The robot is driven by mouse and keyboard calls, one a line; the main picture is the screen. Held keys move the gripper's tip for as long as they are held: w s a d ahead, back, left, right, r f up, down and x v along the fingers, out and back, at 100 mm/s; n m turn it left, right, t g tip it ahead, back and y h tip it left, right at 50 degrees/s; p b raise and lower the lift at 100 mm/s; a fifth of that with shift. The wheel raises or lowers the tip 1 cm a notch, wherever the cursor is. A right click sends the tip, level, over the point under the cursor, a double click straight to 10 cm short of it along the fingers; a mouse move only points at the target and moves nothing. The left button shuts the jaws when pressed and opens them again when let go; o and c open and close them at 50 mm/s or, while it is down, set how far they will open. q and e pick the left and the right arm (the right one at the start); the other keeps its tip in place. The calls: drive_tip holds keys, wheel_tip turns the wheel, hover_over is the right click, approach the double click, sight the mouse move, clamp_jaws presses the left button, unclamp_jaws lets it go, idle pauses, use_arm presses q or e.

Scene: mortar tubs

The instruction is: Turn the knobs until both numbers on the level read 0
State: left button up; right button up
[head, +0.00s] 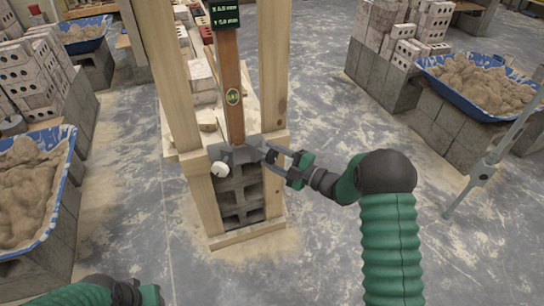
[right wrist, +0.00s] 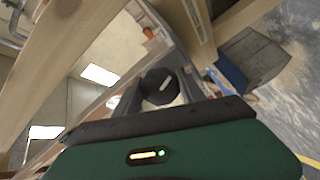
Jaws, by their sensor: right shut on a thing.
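The level is a reddish-brown upright post (head: 231,85) between two wooden posts. The dark display (head: 224,14) at its top has two lines of green digits, too small to read surely. A grey metal bracket (head: 243,153) holds its foot. A white-faced knob (head: 218,169) sits on the bracket's left side, untouched. My right gripper (head: 271,155) is shut on the knob at the bracket's right side, mostly hidden in the head view. In the right wrist view that dark round knob with a white mark (right wrist: 160,86) is between the fingers. My left gripper (head: 148,294) is low at left, fingers unclear.
The wooden frame (head: 273,70) surrounds the level, close to my right gripper. Blue mortar tubs (head: 66,165) stand on block stacks left and right (head: 430,70). A grey stand (head: 480,172) is at far right. Open floor lies in front of the frame.

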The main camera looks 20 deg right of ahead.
drive_tip(key=shift+s+f, duration=0.15)
drive_tip(key=shift+f, duration=0.25)
drive_tip(key=o, duration=1.3)
drive_tip(key=shift+c, duration=0.2)
drive_tip(key=shift+o, duration=0.5)
drive_tip(key=shift+r, duration=0.2)
drive_tip(key=shift+s+d, duration=0.1)
drive_tip(key=shift+d, duration=0.15)
drive_tip(key=p+v, duration=0.3)
drive_tip(key=v, duration=1.3)
drive_tip(key=shift+d, duration=0.15)
